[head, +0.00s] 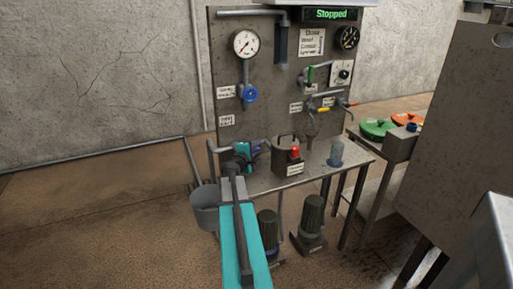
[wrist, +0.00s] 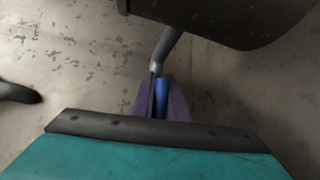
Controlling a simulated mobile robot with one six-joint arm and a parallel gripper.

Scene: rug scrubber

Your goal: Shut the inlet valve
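In the wrist view a blue piece (wrist: 162,98) stands at the end of a grey pipe (wrist: 167,48); it looks like a valve handle. My gripper's two purple fingers (wrist: 162,106) are on either side of it, close to it. I cannot tell whether they press on it. In the head view my gripper (head: 257,146) is low at the left of the panel, below a small label (head: 227,120) too blurred to read. My teal wrist hides much of the valve there, so the handle's angle is unclear.
A round blue valve (head: 250,95) hangs below a white gauge (head: 246,43). A dark box with a red switch (head: 295,153) stands on the metal shelf (head: 262,182), right of my gripper. A grey bucket (head: 205,211) is at left. The display (head: 331,14) reads "Stopped".

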